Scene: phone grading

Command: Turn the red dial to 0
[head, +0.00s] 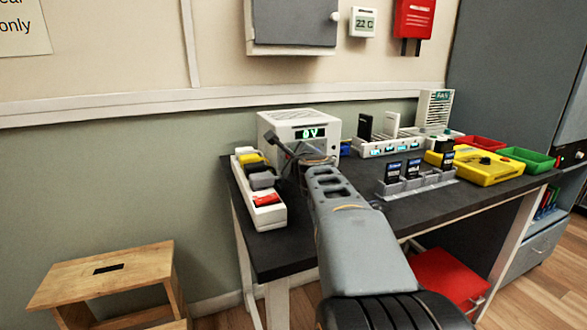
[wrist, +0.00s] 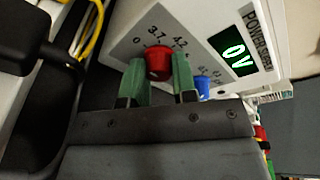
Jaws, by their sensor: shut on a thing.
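The red dial (wrist: 158,63) sits on the sloped front of a white power supply (wrist: 150,20), with the marks 0, 3.7 and 4.2 printed around it. My gripper (wrist: 160,78) has its two green fingertips on either side of the red dial, shut on it. Which mark the dial points to is hard to tell. The green display (wrist: 236,52) reads 0V. In the head view the power supply (head: 275,122) stands at the back left of the table, and my arm hides the dial.
A blue knob (wrist: 203,86) is close beside the right finger. A white power strip (head: 266,216) with plugs and a red switch lies left of my arm. A grey rack (head: 418,184) of dark modules and a yellow device (head: 490,169) stand to the right on the dark table (head: 392,216).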

